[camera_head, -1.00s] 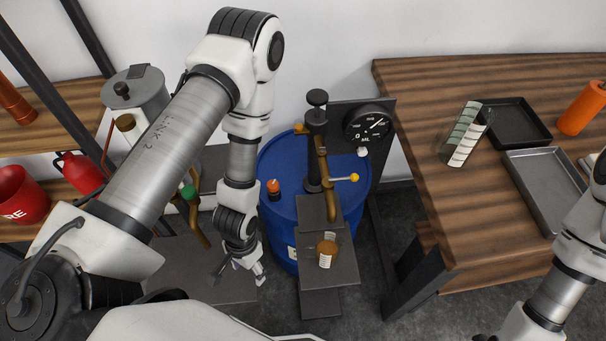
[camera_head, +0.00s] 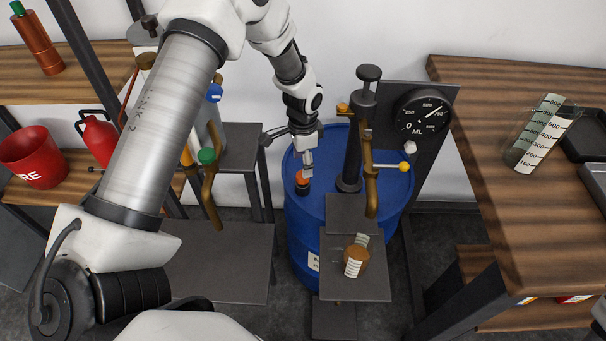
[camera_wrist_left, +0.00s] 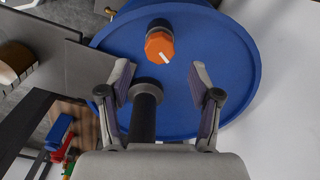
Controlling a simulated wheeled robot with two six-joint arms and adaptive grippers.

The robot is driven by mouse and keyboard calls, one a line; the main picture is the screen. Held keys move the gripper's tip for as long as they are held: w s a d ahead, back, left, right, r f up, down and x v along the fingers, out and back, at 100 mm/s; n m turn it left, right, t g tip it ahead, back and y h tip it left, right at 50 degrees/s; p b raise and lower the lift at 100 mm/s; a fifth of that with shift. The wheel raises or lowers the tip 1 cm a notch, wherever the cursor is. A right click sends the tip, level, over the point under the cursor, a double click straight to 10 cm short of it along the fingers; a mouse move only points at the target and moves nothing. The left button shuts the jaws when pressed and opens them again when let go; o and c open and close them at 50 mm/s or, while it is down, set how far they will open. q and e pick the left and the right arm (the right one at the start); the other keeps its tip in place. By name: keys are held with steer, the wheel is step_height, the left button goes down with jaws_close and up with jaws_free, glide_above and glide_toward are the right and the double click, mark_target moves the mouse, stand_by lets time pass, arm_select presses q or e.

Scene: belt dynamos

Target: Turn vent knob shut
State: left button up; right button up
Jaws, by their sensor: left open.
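The orange vent knob (camera_head: 302,178) with a white pointer line sits on a black collar on top of the blue drum (camera_head: 305,225). The knob (camera_wrist_left: 159,45) also shows in the left wrist view, ahead of the fingers, in the gap between their lines. My left gripper (camera_head: 307,162) is close above the knob in the head view. Contact with the knob is not visible. My right gripper is out of view.
A black hand pump (camera_head: 352,140) with a brass spout rises from the drum beside the knob. A small jar (camera_head: 356,258) stands on the grey shelf in front. A dial gauge (camera_head: 422,113) is at the right. A wooden table (camera_head: 500,230) bounds the right side.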

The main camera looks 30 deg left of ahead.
arm_select(q)
step_height(320, 180, down, 5)
steer(key=shift+r, duration=0.1)
steer(key=c, duration=1.1)
steer(key=shift+c, duration=0.2)
